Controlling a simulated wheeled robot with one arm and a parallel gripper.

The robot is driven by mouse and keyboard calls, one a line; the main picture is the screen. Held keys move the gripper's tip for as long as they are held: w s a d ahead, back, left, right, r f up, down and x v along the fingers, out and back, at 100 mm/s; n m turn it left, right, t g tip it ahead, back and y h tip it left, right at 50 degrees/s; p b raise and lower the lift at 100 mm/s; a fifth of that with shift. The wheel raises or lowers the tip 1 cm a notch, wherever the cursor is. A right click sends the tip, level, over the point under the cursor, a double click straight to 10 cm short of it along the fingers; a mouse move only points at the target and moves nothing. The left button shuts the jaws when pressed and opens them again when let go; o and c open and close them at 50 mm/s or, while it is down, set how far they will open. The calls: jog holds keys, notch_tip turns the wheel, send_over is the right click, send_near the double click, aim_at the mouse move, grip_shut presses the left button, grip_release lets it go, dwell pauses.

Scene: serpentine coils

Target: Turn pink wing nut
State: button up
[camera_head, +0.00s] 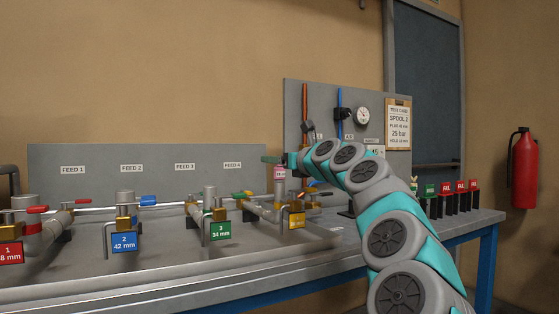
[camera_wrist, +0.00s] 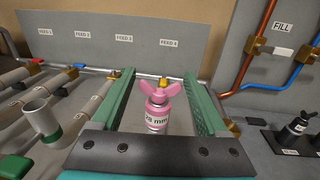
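The pink wing nut (camera_wrist: 160,89) shows in the wrist view, its two wings spread left and right on top of a pink and white labelled cylinder (camera_wrist: 157,116). My gripper (camera_wrist: 162,82) is open, with one green finger left of the wing nut and one right of it. A gap shows between each finger and the wings, and nothing is held. In the head view my gripper (camera_head: 280,160) is at the far end of the arm, over the pink labelled piece (camera_head: 279,172). The wing nut itself is hard to make out there.
Pipes with coloured valve handles and number tags, such as the green tag (camera_head: 220,231), lie left on the bench. A grey panel (camera_wrist: 120,40) with FEED labels stands behind. Copper and blue tubes (camera_wrist: 258,45) and a black fitting (camera_wrist: 296,128) are right of my gripper.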

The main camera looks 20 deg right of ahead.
jog(key=c, duration=1.1)
jog(key=shift+o, duration=0.2)
jog(key=shift+r+n+y+p, duration=0.15)
jog(key=shift+n+y+p, duration=0.45)
jog(key=shift+y+p, duration=0.35)
jog(key=shift+d+n+g+y+p, duration=0.1)
jog(key=shift+n+g+y+p, duration=0.25)
jog(key=shift+y, duration=0.2)
jog(key=shift+f+n+y, duration=0.2)
jog(key=shift+n+y, duration=0.05)
jog(key=shift+y, duration=0.05)
jog(key=shift+d+f+n+g+y, duration=0.15)
jog(key=shift+n+g+y, duration=0.9)
jog(key=shift+n+y, duration=0.75)
jog(key=shift+a+g+y, duration=0.2)
jog(key=shift+g+y, duration=0.3)
jog(key=shift+y, duration=0.5)
jog(key=o, duration=1.4)
